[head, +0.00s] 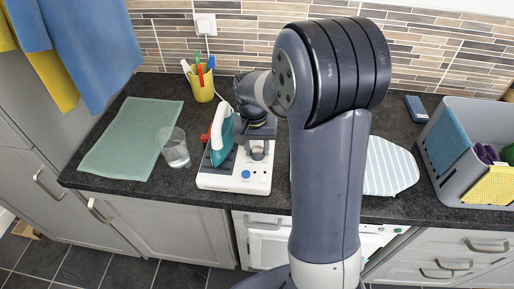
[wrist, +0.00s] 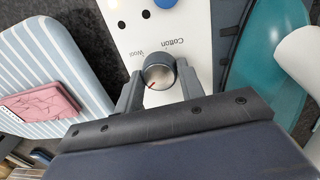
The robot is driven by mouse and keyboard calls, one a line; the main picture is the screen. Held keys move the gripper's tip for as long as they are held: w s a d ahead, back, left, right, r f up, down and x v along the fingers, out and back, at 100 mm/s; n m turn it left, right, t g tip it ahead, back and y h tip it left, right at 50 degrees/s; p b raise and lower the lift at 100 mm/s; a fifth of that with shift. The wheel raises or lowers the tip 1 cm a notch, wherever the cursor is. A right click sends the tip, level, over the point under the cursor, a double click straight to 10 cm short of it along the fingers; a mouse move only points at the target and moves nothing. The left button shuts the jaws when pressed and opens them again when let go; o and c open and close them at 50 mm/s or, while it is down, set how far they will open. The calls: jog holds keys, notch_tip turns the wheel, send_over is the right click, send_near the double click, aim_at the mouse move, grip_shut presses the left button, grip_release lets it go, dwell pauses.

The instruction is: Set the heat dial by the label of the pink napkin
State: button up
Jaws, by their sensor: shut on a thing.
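The heat dial (wrist: 158,72) is a round silver-faced knob with a dark rim and a red pointer line, on a white panel (wrist: 122,22). My gripper (wrist: 158,80) is shut on it, one finger on each side. The red line points to the lower left in the wrist view. The words "Cotton" and "Wool" show upside down beside the dial; any other words are hidden. The pink napkin (wrist: 42,102) lies folded on the striped ironing board (wrist: 60,50); I cannot read a label on it. In the head view my gripper (head: 258,142) is over the white iron station (head: 230,182).
A teal and white iron (head: 221,135) stands at the station's left. Further left are a glass (head: 174,148) and a green cloth (head: 130,138). A yellow cup (head: 200,88) of pens stands behind. A grey crate (head: 440,165) is at the right. My arm hides part of the board.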

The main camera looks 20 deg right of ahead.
aim_at(255, 150)
jog(key=shift+m, duration=1.4)
jog(key=o, duration=1)
jog(key=shift+r, duration=0.1)
notch_tip(255, 150, up, 11)
jog(key=shift+w+a+b, duration=0.2)
jog(key=shift+a+b, duration=0.05)
jog(key=shift+b, duration=0.2)
jog(key=shift+f, duration=0.2)
jog(key=f, duration=1)
jog(key=shift+s+d+f+p, duration=0.2)
jog(key=shift+d+f+p, duration=0.1)
jog(key=shift+f+p, duration=0.1)
